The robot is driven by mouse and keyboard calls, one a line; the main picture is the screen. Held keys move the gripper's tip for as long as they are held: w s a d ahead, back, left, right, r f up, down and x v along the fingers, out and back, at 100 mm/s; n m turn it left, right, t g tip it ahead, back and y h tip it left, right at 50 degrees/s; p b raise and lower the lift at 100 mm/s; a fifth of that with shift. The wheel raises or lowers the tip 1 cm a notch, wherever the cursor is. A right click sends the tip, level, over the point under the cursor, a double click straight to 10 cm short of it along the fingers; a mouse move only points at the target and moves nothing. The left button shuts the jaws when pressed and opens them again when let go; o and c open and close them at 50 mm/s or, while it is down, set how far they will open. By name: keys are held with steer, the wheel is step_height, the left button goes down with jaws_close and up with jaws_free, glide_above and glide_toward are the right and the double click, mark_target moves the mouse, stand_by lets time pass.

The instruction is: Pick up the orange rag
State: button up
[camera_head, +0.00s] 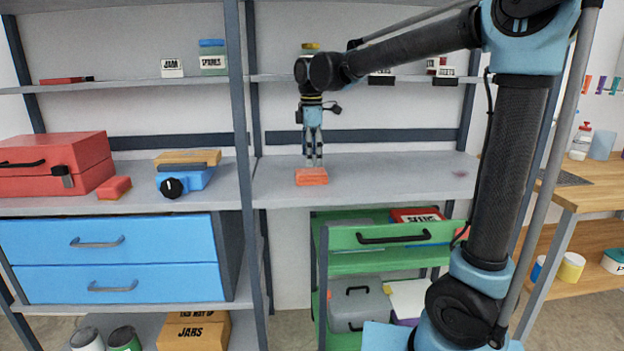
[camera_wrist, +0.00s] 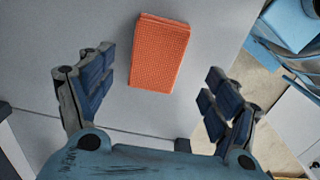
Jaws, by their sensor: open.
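The orange rag (camera_head: 311,177) is a folded, flat rectangle. It lies on the grey middle shelf near its front edge in the head view. In the wrist view the rag (camera_wrist: 159,53) lies flat with a waffle-like texture, a little beyond the fingertips and between their lines. My gripper (camera_head: 314,160) points down over the rag in the head view. In the wrist view my gripper (camera_wrist: 160,80) has its two fingers wide apart with nothing between them. The gap in height between the fingertips and the rag is hard to tell.
A red toolbox (camera_head: 60,165), a red block (camera_head: 114,188) and a blue item with a black knob (camera_head: 187,180) stand on the left shelf, beyond an upright post (camera_head: 240,120). A green drawer cart (camera_head: 390,262) is below. The shelf around the rag is clear.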

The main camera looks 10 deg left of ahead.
mark_target(311, 171)
steer(key=shift+w+a+f, duration=0.1)
steer(key=shift+f, duration=1.4)
steer(key=shift+w+f, duration=0.1)
steer(key=shift+f, duration=1.35)
steer(key=shift+c, duration=0.6)
steer(key=c, duration=1.1)
steer(key=shift+r, duration=0.15)
steer(key=shift+r, duration=0.25)
steer(key=r, duration=0.1)
steer(key=s+r, duration=0.1)
steer(key=shift+r, duration=0.35)
steer(key=s+d, duration=0.2)
steer(key=s, duration=0.6)
steer(key=s+d, duration=0.3)
steer(key=s, duration=0.5)
steer(key=shift+d, duration=0.25)
